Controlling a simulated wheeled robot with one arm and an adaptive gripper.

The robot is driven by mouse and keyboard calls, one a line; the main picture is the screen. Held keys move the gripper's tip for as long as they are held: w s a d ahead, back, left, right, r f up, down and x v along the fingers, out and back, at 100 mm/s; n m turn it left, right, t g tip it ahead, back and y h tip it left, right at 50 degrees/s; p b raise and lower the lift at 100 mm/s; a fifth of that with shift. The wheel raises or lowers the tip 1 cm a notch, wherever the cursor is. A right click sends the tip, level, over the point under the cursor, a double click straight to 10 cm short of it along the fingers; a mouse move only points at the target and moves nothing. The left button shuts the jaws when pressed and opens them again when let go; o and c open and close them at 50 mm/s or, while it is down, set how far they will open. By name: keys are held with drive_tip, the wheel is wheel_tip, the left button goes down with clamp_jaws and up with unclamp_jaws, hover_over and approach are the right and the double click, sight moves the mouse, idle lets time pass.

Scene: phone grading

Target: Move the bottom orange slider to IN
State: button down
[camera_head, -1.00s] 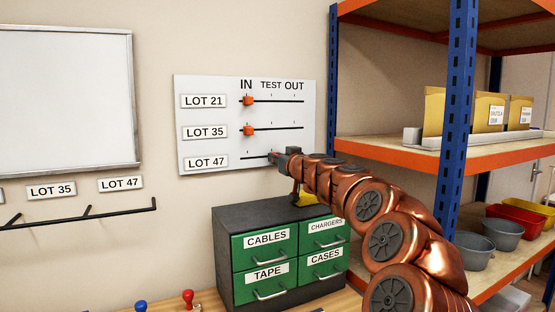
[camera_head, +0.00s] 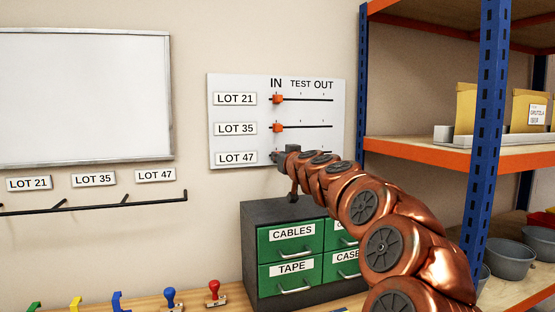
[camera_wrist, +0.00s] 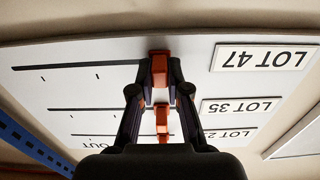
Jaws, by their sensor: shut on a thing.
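The white slider board (camera_head: 238,112) hangs on the wall with rows LOT 21, LOT 35 and LOT 47, and IN, TEST and OUT marked along the top. My gripper (camera_head: 277,158) is at the LOT 47 row, under IN, and hides the bottom slider in the head view. In the wrist view, which is upside down, my gripper (camera_wrist: 160,88) is shut on the bottom orange slider (camera_wrist: 159,68). That slider sits at the IN end of its track, roughly lined up with the LOT 35 slider (camera_wrist: 162,119). The LOT 21 slider (camera_head: 277,99) is at IN.
A drawer cabinet (camera_head: 268,215) with green fronts stands below the board. A blue-and-orange shelf rack (camera_head: 487,110) rises on the right. A whiteboard (camera_head: 85,95) hangs to the left. Stamps, one red (camera_head: 214,290), stand on the bench in front.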

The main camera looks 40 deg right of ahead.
drive_tip(key=shift+w+a, duration=0.1)
drive_tip(key=shift+a, duration=0.05)
drive_tip(key=c, duration=1.1)
unclamp_jaws()
drive_tip(key=v, duration=1.2)
